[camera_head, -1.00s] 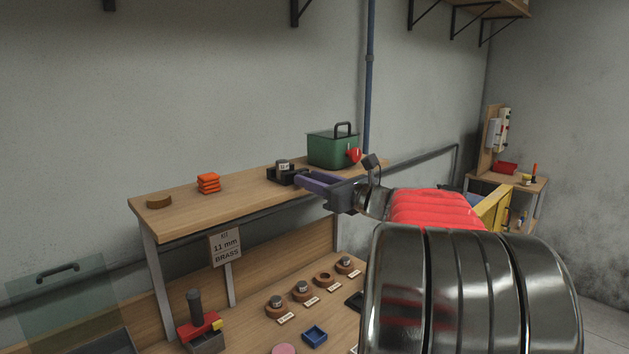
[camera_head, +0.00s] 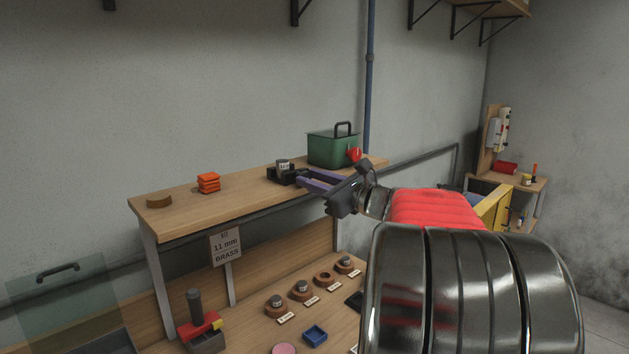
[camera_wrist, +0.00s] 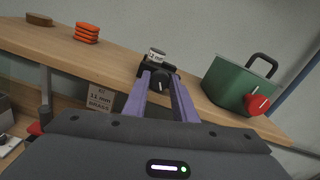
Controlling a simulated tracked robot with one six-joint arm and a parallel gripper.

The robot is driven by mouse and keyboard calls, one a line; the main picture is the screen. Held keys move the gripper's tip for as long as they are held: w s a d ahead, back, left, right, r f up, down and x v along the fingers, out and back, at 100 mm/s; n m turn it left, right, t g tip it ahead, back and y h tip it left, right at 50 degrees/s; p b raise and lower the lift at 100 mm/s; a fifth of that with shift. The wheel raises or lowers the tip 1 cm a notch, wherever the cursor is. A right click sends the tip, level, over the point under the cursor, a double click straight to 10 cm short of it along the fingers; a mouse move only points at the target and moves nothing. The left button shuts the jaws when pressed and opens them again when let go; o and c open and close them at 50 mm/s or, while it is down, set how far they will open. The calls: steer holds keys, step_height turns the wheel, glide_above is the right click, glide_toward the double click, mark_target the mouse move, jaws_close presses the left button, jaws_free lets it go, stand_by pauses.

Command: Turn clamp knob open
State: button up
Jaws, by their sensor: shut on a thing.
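The clamp (camera_head: 281,175) is a small black block on the upper wooden shelf, holding a grey cylindrical part (camera_head: 283,166) with a pale label. Its dark knob (camera_wrist: 160,83) with a white mark faces my gripper in the wrist view. My gripper (camera_wrist: 161,88) has two purple fingers, one on each side of the knob, and is shut on it. In the head view my gripper (camera_head: 300,179) reaches the clamp from the right, its body rolled at a tilt. The fingertips partly hide the knob's sides.
A green box (camera_head: 332,150) with a black handle and red knob (camera_head: 354,154) stands close to the right of the clamp. Orange stacked pieces (camera_head: 208,183) and a brown disc (camera_head: 159,202) lie to the left. A sign (camera_head: 226,246) reads 11 mm brass.

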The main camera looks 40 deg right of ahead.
steer(key=shift+n, duration=0.9)
steer(key=o, duration=1)
steer(key=shift+o, duration=0.2)
steer(key=s, duration=1.3)
steer(key=shift+s+d, duration=0.2)
steer(key=shift+s, duration=0.2)
